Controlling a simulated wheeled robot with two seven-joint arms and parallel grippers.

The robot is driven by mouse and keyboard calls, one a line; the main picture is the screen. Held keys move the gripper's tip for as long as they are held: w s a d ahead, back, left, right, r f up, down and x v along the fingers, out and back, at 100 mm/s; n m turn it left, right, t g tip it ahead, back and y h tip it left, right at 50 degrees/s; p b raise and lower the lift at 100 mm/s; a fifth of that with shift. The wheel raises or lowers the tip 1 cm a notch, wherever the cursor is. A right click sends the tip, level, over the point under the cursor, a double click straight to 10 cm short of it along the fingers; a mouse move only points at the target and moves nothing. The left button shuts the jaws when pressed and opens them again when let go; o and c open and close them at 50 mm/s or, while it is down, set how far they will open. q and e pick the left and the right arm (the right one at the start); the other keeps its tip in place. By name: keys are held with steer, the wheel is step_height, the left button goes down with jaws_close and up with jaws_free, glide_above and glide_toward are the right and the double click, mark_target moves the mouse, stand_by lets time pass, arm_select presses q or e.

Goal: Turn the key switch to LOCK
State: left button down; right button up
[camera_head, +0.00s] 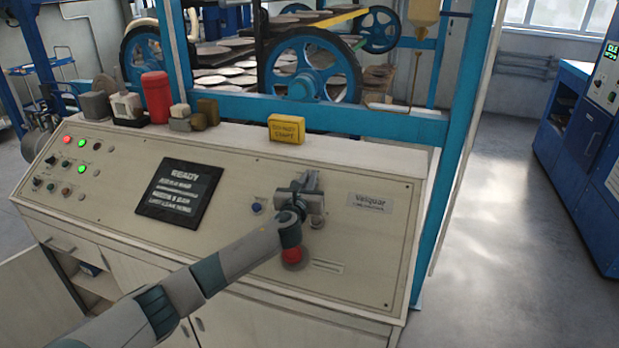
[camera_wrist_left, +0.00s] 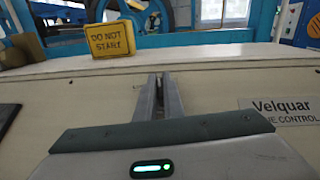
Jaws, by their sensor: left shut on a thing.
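My left gripper (camera_head: 313,188) reaches over the sloped cream control panel (camera_head: 350,245), right of the black READY screen (camera_head: 179,193). In the left wrist view its two fingers (camera_wrist_left: 160,88) are close together near the panel face, shut on the key of the key switch. The key and switch are hidden by the fingers and the gripper body, so I cannot read which position the key points to. My right gripper is not in view.
A red mushroom button (camera_head: 292,255) sits just below my left wrist, and a blue button (camera_head: 257,208) is to the left. A yellow DO NOT START block (camera_head: 286,129) stands on the panel's top ledge. A Velquar nameplate (camera_head: 370,202) is to the right.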

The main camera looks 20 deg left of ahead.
arm_select(q)
steer(key=n+g+y, duration=0.1)
steer(key=n+y, duration=0.3)
steer(key=shift+p, duration=0.3)
steer(key=n+g+y, duration=0.2)
steer(key=n, duration=0.1)
steer(key=shift+n+y, duration=0.4)
steer(key=n+g+y+b, duration=0.1)
steer(key=n+g, duration=0.1)
steer(key=n, duration=0.1)
steer(key=n+g+y+b, duration=0.1)
steer(key=n+g+y, duration=0.1)
steer(key=shift+a+f+n+g, duration=0.1)
steer(key=shift+a+n+g, duration=0.05)
steer(key=shift+n+g, duration=0.2)
steer(key=shift+y, duration=0.3)
steer(key=c, duration=1.9)
jaws_free()
steer(key=shift+o, duration=0.2)
steer(key=shift+s, duration=0.1)
